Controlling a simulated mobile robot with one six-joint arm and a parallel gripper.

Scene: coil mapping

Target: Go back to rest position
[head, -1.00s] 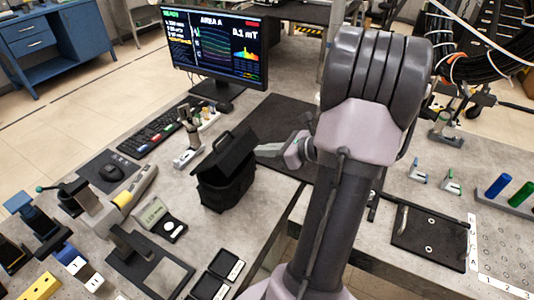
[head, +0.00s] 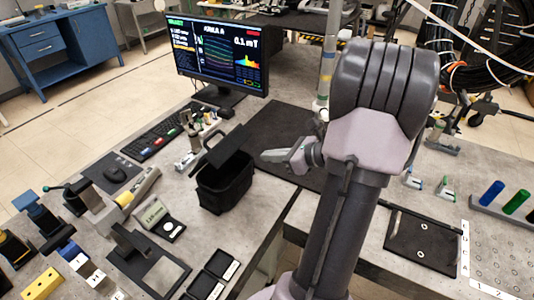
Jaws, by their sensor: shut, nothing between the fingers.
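My gripper (head: 272,156) shows in the head view near the middle, at the end of my grey and pale arm. Its fingers point left, towards the black open-topped bag (head: 226,184) on the bench. The gripper is to the right of the bag and above it in the picture, apart from it. The fingers look closed together, with nothing held. Much of my arm fills the right centre and hides the bench behind it.
A monitor (head: 217,52) and keyboard (head: 165,137) stand at the back left. Several instruments and stands crowd the left bench. A black mat (head: 275,125) lies behind the gripper. On the right are a black plate (head: 422,240) and coloured cylinders (head: 490,193).

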